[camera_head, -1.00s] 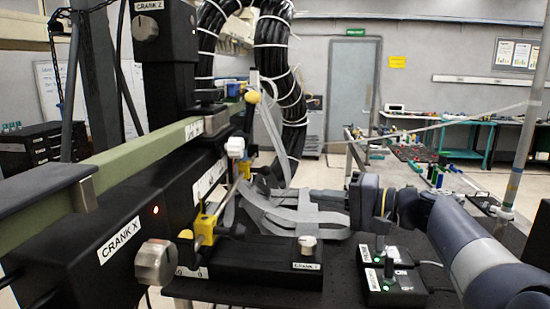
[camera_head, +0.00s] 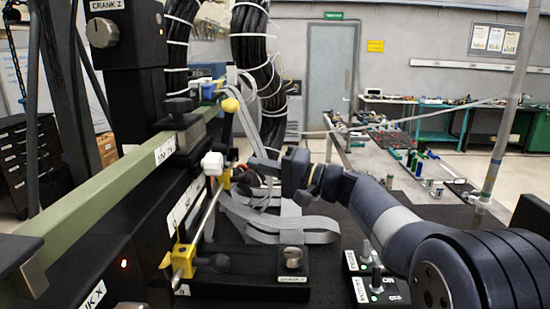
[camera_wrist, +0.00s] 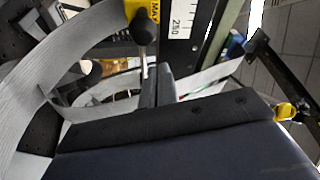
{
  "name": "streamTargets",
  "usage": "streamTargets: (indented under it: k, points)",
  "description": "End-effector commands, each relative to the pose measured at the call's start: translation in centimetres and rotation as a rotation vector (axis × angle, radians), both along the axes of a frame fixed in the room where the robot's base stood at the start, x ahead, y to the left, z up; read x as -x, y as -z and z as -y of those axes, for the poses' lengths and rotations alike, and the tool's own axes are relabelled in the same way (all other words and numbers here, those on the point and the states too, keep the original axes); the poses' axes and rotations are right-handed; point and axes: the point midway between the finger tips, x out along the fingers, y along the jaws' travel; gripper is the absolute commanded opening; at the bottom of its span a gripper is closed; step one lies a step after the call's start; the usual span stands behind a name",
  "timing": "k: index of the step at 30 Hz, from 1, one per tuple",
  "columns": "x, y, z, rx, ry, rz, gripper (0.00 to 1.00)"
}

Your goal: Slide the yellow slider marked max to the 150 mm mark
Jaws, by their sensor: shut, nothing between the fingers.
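The yellow slider marked MAX (camera_wrist: 134,8) is at the top of the wrist view, with a black round knob (camera_wrist: 143,29). It sits beside a white scale (camera_wrist: 178,18) reading 250 at its visible part. In the head view the farther yellow slider (camera_head: 224,179) on the metal rod appears to be this one; its label is unreadable there. The nearer yellow slider (camera_head: 181,258) has a black knob. My gripper (camera_head: 257,165) points left near the farther slider. In the wrist view its dark fingers (camera_wrist: 156,72) are together and empty, below the knob and apart from it.
Loose grey ribbon cable (camera_head: 270,225) hangs behind and below my gripper. A black crank box (camera_head: 262,270) and a switch box (camera_head: 372,285) stand below the arm. A white knob (camera_head: 212,163) is by the rod's far end. A green rail (camera_head: 110,190) runs along the left.

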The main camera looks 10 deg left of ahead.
Motion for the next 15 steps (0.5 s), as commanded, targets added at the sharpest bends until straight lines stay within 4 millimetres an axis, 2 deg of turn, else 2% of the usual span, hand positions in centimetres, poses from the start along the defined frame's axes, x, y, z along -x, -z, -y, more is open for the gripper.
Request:
streamTargets:
  k: [6, 15]
  points:
    - [1.8, 0.5, 0.1, 0.001, 0.000, 0.000, 0.00]
    - [2.4, 0.8, 0.2, 0.000, 0.000, 0.001, 0.00]
